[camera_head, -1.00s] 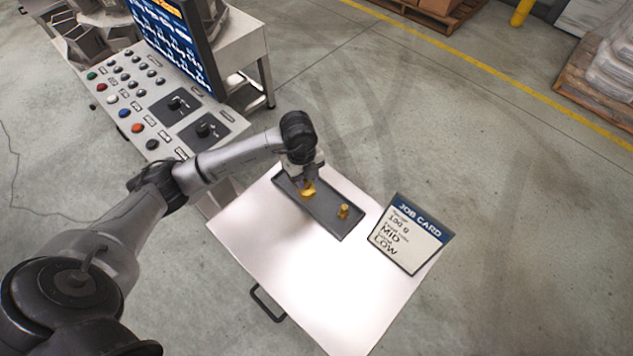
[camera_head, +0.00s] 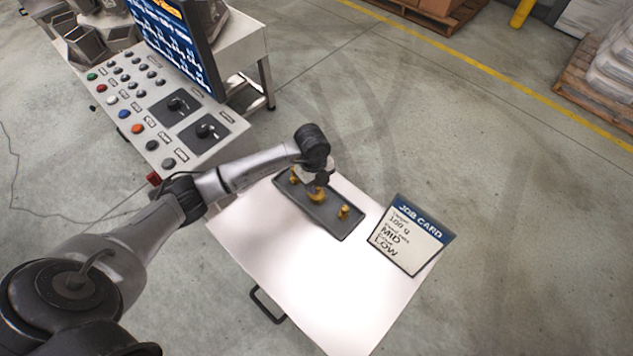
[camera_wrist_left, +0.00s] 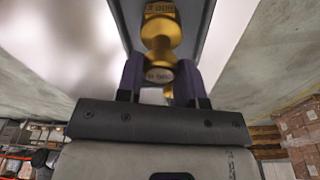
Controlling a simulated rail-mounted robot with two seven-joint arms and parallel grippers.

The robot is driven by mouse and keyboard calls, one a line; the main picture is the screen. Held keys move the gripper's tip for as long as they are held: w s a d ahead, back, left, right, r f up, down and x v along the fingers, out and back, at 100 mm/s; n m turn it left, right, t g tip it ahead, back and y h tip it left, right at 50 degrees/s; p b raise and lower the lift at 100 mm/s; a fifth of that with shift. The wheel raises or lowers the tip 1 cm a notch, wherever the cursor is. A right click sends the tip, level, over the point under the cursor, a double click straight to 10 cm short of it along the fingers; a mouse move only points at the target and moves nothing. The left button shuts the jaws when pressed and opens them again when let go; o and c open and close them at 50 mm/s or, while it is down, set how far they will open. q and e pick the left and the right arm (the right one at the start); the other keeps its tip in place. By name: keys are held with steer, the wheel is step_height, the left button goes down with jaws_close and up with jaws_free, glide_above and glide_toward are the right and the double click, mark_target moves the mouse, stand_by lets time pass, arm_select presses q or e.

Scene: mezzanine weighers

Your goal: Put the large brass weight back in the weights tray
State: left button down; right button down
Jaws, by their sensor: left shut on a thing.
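The large brass weight (camera_head: 317,195) is between the fingers of my left gripper (camera_head: 318,186), which is shut on it. It is over the middle of the dark grey weights tray (camera_head: 330,222); I cannot tell whether its base touches the tray. In the left wrist view, brass with a marked round face (camera_wrist_left: 159,75) shows between the two dark fingers. A smaller brass weight (camera_head: 294,177) stands at the tray's far left end, and another brass weight (camera_head: 343,211) stands near its right end. My right gripper is not in view.
The tray lies on a pale table (camera_head: 290,270) with a dark handle at its front edge. A job card (camera_head: 411,234) stands right of the tray. A control panel (camera_head: 150,115) with buttons and a screen (camera_head: 177,40) are to the left. The table's front is clear.

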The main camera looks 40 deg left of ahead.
arm_select(q)
steer(key=c, duration=1.2)
jaws_free()
steer(key=shift+f, duration=0.15)
steer(key=o, duration=0.4)
steer(key=shift+o, duration=0.2)
